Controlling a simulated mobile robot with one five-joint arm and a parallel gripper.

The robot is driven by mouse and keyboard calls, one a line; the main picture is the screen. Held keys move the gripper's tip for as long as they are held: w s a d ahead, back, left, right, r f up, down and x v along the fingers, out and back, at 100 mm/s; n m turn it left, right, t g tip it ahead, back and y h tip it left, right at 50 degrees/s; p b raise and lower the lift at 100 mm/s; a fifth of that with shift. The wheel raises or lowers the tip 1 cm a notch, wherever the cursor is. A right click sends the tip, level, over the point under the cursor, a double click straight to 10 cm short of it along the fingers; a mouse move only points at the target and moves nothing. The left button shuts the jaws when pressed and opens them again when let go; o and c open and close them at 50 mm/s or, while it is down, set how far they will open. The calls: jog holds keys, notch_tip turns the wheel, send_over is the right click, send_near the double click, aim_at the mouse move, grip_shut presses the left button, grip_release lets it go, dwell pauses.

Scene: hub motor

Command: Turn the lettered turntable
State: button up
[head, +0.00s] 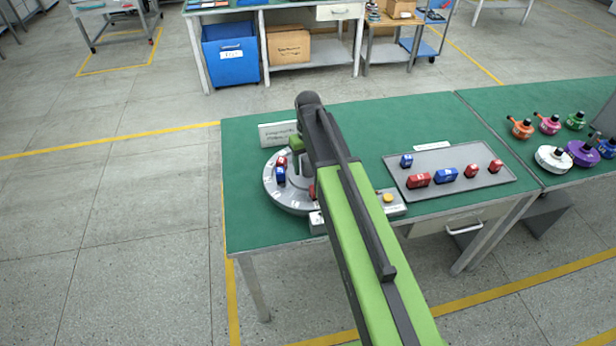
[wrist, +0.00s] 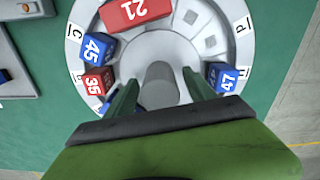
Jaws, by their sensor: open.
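The lettered turntable (head: 291,206) is a round light-grey disc at the left of the green table, partly hidden by my arm. In the wrist view the turntable (wrist: 238,60) shows letters C and D on its rim. Numbered blocks stand on it: red 21 (wrist: 134,11), blue 45 (wrist: 98,46), red 35 (wrist: 97,80) and blue 47 (wrist: 221,76); another blue block is partly hidden by a finger. A grey central post (wrist: 160,92) rises between the fingers of my gripper (wrist: 159,81). The gripper is open, with a finger on each side of the post; contact cannot be told.
A grey tray (head: 430,160) with several red and blue blocks lies right of my arm. A box with a yellow button (head: 388,198) sits near the front edge. A sign (head: 277,132) stands behind the turntable. Colourful hub motors (head: 583,152) stand on the right-hand table.

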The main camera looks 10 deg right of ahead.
jog(key=shift+f, duration=0.3)
jog(key=shift+c, duration=0.4)
grip_shut()
jog(key=shift+a, duration=0.1)
